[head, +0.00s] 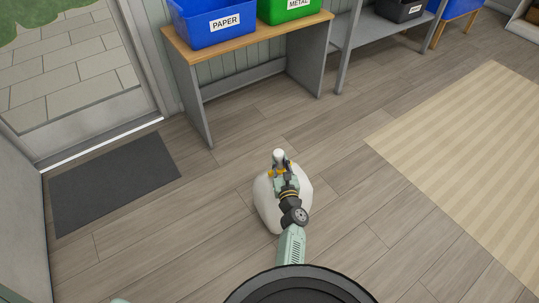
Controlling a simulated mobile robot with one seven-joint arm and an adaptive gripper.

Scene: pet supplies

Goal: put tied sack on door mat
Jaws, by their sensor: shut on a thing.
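The tied sack (268,207) is a rounded white bag in the middle of the head view, over the wooden floor. My gripper (279,170) is at its top, shut on the sack's upper part. The gripper and arm cover part of the sack. I cannot tell whether the sack rests on the floor or hangs just above it. The door mat (115,182) is a dark grey rectangle at the left, lying flat before the doorway. Its visible surface is bare. The sack is to the right of the mat, apart from it.
A wooden-topped bench (262,40) with a blue PAPER bin (213,22) and a green METAL bin (290,8) stands at the back. A striped beige rug (465,150) lies at the right. The floor between sack and mat is clear.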

